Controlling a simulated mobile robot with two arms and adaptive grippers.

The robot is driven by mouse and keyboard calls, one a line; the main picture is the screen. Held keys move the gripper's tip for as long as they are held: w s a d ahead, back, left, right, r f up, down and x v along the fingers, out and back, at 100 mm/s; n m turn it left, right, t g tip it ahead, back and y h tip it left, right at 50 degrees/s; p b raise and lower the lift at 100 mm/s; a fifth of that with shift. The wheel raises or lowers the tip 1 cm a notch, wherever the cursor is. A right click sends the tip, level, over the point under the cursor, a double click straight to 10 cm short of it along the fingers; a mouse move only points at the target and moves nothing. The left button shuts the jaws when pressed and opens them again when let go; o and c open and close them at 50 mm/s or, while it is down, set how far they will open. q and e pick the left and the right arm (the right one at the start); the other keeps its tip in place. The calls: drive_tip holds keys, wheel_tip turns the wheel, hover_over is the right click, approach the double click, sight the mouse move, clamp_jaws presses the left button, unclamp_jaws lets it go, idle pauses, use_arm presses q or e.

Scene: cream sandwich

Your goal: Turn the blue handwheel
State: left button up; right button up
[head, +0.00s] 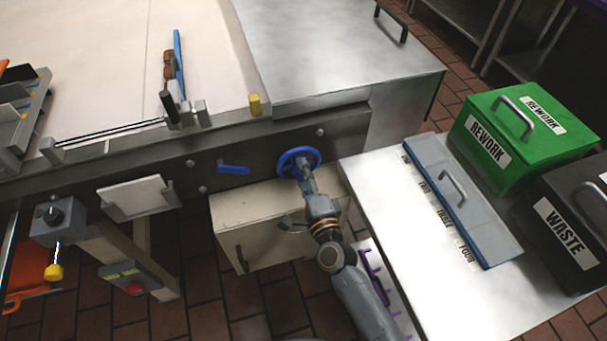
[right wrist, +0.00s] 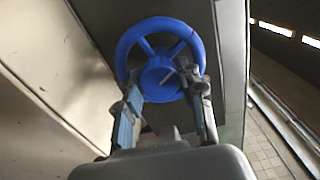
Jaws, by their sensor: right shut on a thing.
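The blue handwheel (head: 299,161) is mounted on the dark front rail of the machine, in the middle of the head view. It also fills the upper middle of the right wrist view (right wrist: 160,60), with its spokes and hub showing. My right gripper (head: 303,172) reaches it from below and in front. In the right wrist view my right gripper (right wrist: 165,92) has a finger at each side of the wheel's lower part and is shut on it. The exact contact at the fingertips is partly hidden. My left gripper is not in view.
A blue lever (head: 233,169) sits on the rail left of the wheel. A cream box (head: 240,225) lies below. At right, a steel table (head: 400,230) carries a grey lidded tray (head: 455,195), a green REWORK bin (head: 515,135) and a black WASTE bin (head: 575,225).

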drive_tip(key=shift+r, duration=0.1)
idle(0.3)
drive_tip(key=o, duration=1.2)
drive_tip(key=shift+w, duration=0.1)
drive_tip(key=v, duration=1.2)
